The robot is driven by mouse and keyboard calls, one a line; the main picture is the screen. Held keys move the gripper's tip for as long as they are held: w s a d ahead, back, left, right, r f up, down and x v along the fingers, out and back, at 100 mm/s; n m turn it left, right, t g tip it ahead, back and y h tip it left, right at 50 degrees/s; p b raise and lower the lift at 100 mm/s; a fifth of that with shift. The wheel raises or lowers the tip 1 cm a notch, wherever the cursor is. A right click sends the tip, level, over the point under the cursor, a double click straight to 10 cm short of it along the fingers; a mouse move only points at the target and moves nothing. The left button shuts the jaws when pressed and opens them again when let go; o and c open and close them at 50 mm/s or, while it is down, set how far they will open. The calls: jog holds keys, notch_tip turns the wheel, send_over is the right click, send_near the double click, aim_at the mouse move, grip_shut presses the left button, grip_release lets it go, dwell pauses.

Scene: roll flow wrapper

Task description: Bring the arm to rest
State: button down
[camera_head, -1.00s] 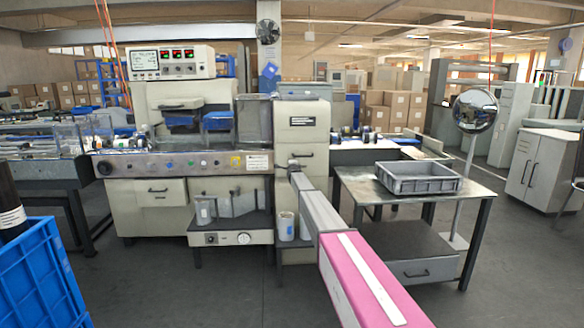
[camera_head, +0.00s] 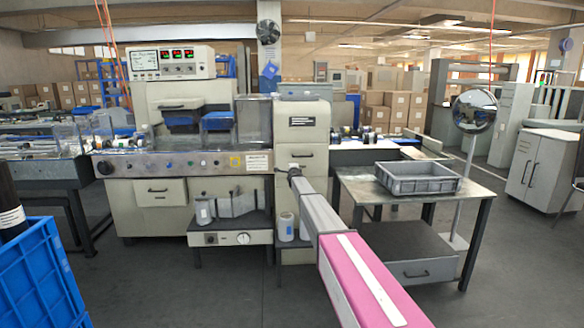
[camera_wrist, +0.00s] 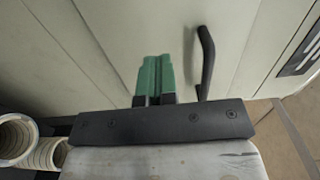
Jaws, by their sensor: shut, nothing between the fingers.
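My arm reaches forward from the bottom of the head view, with a pink link and a grey link that ends in front of the pale cabinet of the wrapper machine (camera_head: 303,125). My gripper itself is hard to make out in the head view. In the wrist view my gripper (camera_wrist: 157,62) shows green fingers pressed together with nothing between them. It points at a pale cabinet panel (camera_wrist: 110,35). A black bar handle (camera_wrist: 207,58) stands just right of the fingers and looks apart from them.
A steel table (camera_head: 368,193) with a grey crate (camera_head: 418,185) stands right of my arm. A blue crate (camera_head: 40,275) is at the lower left. Pale rolls (camera_wrist: 15,137) lie at the lower left of the wrist view. Open floor lies between the machine and the blue crate.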

jog(key=s+d+f+n+g+y, duration=0.1)
jog(key=s+f+n+g, duration=0.4)
jog(key=s, duration=0.9)
jog(key=s+f+n+g, duration=0.15)
jog(key=s+f, duration=0.45)
jog(key=s, duration=0.8)
jog(key=s+d+f+n+g+y, duration=0.1)
jog(key=s+f+n+g, duration=0.4)
jog(key=s, duration=0.9)
jog(key=s+d+f+n+g, duration=0.1)
jog(key=s+n+g, duration=0.1)
jog(key=s, duration=1)
jog(key=s+d+f+n+g+h, duration=0.1)
jog(key=s+f+n+g, duration=0.1)
jog(key=s, duration=0.9)
jog(key=s+d+f+n+g+h, duration=0.1)
jog(key=s+f+n+g, duration=0.1)
jog(key=s, duration=1)
jog(key=shift+s+d+f, duration=0.15)
jog(key=shift+s+d, duration=0.15)
jog(key=shift+d, duration=0.05)
